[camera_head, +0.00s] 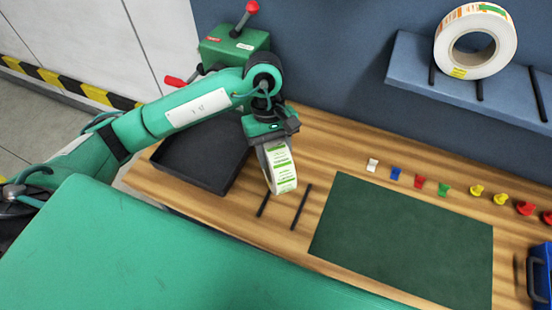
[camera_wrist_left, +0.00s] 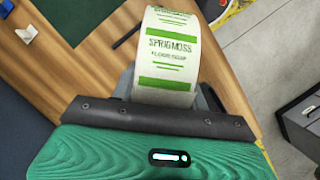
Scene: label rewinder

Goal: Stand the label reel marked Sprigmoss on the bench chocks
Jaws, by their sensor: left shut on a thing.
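The label reel marked Sprigmoss (camera_head: 281,172) is white with green bands and is held upright below my left gripper (camera_head: 273,140). In the left wrist view its printed name shows on the reel's outer face (camera_wrist_left: 170,55), and my left gripper (camera_wrist_left: 165,95) is shut on it. The bench chocks (camera_head: 282,206) are two thin dark bars on the wooden bench (camera_head: 230,212). The reel's lower edge is close to the chocks, just above and between their far ends in the head view; I cannot tell whether it touches. My right gripper is not in view.
A black tray (camera_head: 171,179) lies left of the chocks, and a dark green mat (camera_head: 405,240) lies right. Several coloured pegs (camera_head: 419,181) line the bench behind the mat. A green machine (camera_head: 232,48) stands behind. Another reel (camera_head: 488,60) stands on a blue shelf (camera_head: 410,65).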

